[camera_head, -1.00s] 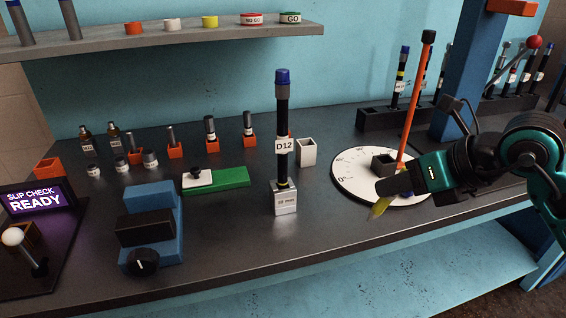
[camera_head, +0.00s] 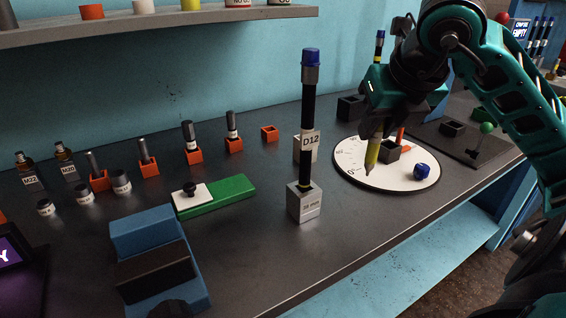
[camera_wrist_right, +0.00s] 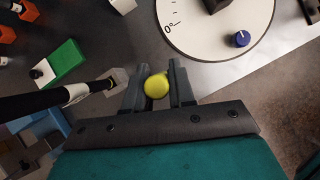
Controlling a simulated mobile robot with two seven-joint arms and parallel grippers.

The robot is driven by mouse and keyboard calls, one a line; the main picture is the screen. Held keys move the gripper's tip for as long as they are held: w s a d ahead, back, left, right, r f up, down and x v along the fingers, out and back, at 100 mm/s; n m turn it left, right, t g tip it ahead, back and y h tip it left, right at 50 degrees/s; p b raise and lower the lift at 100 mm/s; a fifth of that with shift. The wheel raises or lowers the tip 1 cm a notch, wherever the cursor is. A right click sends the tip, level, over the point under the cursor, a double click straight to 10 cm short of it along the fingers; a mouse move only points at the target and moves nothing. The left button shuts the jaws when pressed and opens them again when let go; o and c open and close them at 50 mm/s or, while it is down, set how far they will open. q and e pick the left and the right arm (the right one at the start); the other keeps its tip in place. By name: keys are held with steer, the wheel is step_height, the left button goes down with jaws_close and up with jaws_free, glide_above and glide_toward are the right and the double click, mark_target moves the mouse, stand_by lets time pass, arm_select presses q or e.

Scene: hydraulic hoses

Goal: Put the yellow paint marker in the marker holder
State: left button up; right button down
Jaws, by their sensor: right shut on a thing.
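The yellow paint marker (camera_head: 373,154) is held nearly upright, narrow end down, by my right gripper (camera_head: 376,130). In the right wrist view my right gripper (camera_wrist_right: 157,92) is shut on the marker (camera_wrist_right: 157,86), whose round yellow end shows between the fingers. In the head view the marker is in front of the white dial plate; I cannot tell whether its tip touches anything. A pale open-topped box (camera_head: 298,150), which looks like the marker holder, stands left of the marker, partly hidden behind the D12 hose. Its corner also shows in the right wrist view (camera_wrist_right: 123,4). My left gripper is out of view.
The black D12 hose (camera_head: 308,110) stands tall in a grey block (camera_head: 304,204), left of the gripper. The white dial plate (camera_head: 350,180) carries a blue knob (camera_head: 422,170) and a dark block. A green slide (camera_head: 222,196) and blue fixture (camera_head: 150,232) lie farther left.

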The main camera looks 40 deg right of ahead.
steer(key=shift+w+a+r, duration=0.15)
steer(key=shift+w+r, duration=0.05)
steer(key=w+d+p, duration=0.2)
steer(key=w+p, duration=0.4)
steer(key=w, duration=1.2)
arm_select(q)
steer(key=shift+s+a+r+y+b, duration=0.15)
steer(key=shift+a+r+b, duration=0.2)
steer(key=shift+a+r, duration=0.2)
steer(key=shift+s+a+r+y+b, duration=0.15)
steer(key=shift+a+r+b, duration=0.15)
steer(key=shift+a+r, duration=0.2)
arm_select(e)
step_height(320, 180, down, 7)
steer(key=shift+s+f, duration=0.1)
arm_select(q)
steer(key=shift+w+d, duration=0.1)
arm_select(e)
steer(key=shift+f, duration=0.15)
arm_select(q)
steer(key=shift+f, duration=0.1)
arm_select(e)
steer(key=c, duration=1)
jaws_free()
